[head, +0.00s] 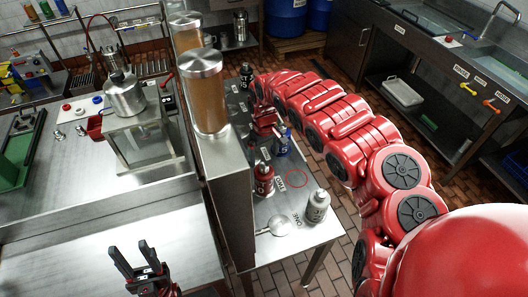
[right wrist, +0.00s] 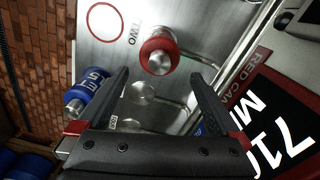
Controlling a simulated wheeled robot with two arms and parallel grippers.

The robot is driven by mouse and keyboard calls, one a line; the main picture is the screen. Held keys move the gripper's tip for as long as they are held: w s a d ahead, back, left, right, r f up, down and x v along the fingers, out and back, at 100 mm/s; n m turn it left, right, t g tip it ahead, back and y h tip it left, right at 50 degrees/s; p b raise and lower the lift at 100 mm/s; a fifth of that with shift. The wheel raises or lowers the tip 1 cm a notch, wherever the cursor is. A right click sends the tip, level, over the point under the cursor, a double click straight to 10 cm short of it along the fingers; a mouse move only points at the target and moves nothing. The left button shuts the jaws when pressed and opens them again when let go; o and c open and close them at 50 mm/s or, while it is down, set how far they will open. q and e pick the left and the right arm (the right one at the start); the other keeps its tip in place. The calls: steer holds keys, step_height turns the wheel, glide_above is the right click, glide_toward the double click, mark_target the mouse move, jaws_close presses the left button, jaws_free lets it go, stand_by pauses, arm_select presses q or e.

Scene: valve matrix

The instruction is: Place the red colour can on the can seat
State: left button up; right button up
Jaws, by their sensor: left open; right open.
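The red can (head: 264,180), with a silver top, stands on the narrow steel table, beside the tall steel partition. In the right wrist view the red can (right wrist: 158,55) is seen from above, just beyond the fingertips. My right gripper (head: 268,128) is open and empty behind the can, partly hidden by its own arm; its spread fingers (right wrist: 160,75) show in the wrist view. A red ring marking (head: 295,178), empty, lies right of the can; it also shows in the wrist view (right wrist: 104,22). I cannot tell whether this is the can seat. My left gripper (head: 140,262) is open and empty at lower left.
A blue can (head: 282,145) stands behind the ring, close to my right gripper. A panel reading RED CAN (right wrist: 275,110) is close by on the right. The partition (head: 225,175) bounds the table's left.

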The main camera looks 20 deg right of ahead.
steer(key=shift+r, duration=1.3)
